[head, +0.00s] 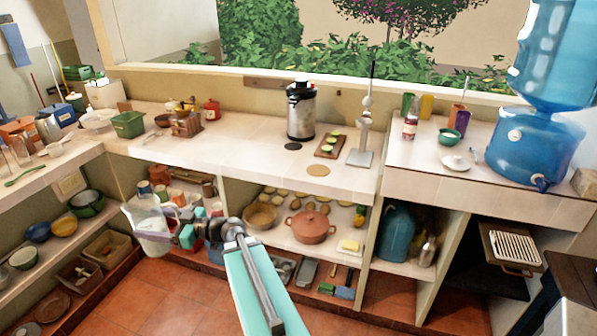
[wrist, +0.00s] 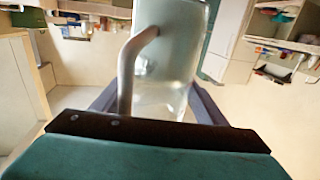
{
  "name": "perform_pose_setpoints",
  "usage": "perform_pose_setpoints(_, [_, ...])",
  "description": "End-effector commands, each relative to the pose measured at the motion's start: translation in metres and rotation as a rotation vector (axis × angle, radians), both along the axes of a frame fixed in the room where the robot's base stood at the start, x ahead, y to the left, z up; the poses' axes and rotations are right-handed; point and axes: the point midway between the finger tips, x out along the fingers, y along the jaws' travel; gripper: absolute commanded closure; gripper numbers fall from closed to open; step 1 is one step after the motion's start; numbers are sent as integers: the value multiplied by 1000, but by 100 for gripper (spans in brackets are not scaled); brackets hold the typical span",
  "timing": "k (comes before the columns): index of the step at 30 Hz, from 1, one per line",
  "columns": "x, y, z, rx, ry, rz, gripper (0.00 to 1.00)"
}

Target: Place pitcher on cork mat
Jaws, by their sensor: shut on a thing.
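The clear pitcher (head: 150,228) hangs in the air in front of the counter at the left of the head view. My gripper (head: 181,230) is shut on it from the right. In the wrist view the pitcher (wrist: 172,62) sits between the dark fingers of my gripper (wrist: 160,105), with its curved handle toward the camera. A round tan cork mat (head: 318,170) lies flat and bare near the front edge of the counter, well to the right of the pitcher.
Shelves below hold a clay pot (head: 311,227). The counter left of the mat is clear.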

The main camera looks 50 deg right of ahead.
Motion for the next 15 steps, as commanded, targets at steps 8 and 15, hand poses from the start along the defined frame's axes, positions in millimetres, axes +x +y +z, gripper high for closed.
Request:
perform_pose_setpoints(8, [2, -92, 19, 1, -3, -238, 85])
perform_pose_setpoints(15, [-8, -170, 31, 2, -2, -434, 85])
